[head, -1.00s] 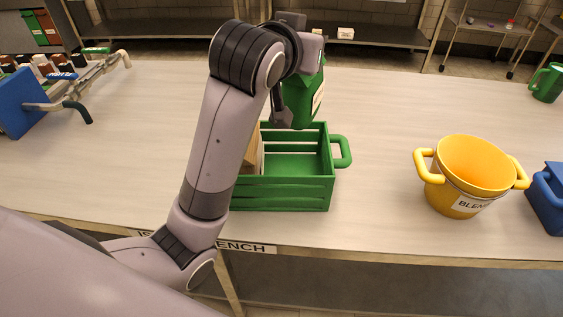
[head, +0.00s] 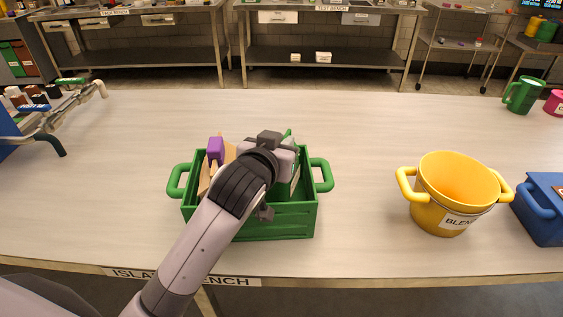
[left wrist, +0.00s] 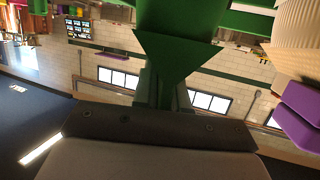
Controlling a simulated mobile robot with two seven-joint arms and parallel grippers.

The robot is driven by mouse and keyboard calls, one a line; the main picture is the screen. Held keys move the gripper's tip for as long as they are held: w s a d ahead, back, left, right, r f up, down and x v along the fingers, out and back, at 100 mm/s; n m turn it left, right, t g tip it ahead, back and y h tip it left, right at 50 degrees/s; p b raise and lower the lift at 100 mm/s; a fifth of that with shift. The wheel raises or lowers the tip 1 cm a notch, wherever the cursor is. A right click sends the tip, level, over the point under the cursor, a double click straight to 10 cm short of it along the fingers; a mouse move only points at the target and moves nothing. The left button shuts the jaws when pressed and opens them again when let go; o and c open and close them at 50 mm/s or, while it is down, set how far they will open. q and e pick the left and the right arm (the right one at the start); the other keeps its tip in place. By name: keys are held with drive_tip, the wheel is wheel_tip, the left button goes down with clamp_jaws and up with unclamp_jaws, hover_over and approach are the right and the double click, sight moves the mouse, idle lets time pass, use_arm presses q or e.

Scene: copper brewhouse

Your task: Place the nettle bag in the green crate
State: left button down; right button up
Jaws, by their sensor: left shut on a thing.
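The green crate (head: 285,222) stands on the bench with a handle at each end. My left gripper (head: 282,152) is over the crate and shut on the green nettle bag (head: 295,176). The bag is in the right part of the crate opening, partly hidden by my gripper and arm. In the left wrist view the bag (left wrist: 178,45) is between the fingers. Whether it touches the crate floor cannot be told. My right gripper is not in view.
A purple-topped item (head: 215,150) and a tan item (head: 203,178) are in the crate's left part. A yellow pot (head: 436,205) and a blue container (head: 545,222) stand to the right. A rack (head: 70,108) is at the far left. The bench behind the crate is clear.

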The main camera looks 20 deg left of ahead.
use_arm(q)
drive_tip(key=shift+f, duration=2.2)
drive_tip(key=c, duration=1.2)
unclamp_jaws()
drive_tip(key=shift+o, duration=0.2)
drive_tip(key=v, duration=1.2)
drive_tip(key=shift+b, duration=0.3)
